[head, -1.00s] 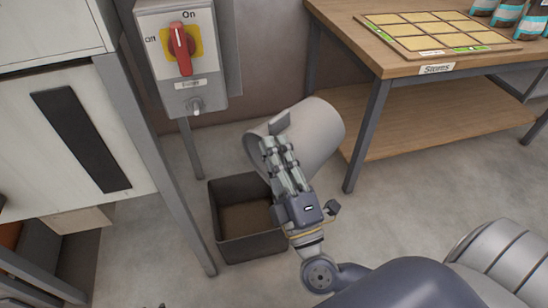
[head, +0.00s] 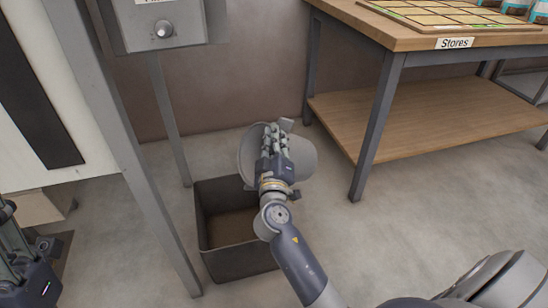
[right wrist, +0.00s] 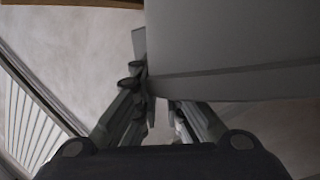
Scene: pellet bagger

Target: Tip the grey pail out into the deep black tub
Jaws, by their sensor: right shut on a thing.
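The grey pail (head: 301,158) is tipped over, held above the back right part of the deep black tub (head: 240,262). Its rim (head: 246,150) faces left, over the tub. My right gripper (head: 275,132) is shut on the pail and hides part of it in the head view. In the right wrist view the pail (right wrist: 235,45) fills the upper right, with the fingers (right wrist: 160,98) at its edge. The tub stands on the floor with a brown layer inside. The inside of the pail is hidden. My left gripper (head: 22,255) shows only partly at the left edge.
A grey post (head: 125,150) stands left of the tub, and a thinner post under a switch box (head: 160,28) stands behind it. The wooden Stores table (head: 430,35) with a lower shelf is at right. Floor between tub and table is clear.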

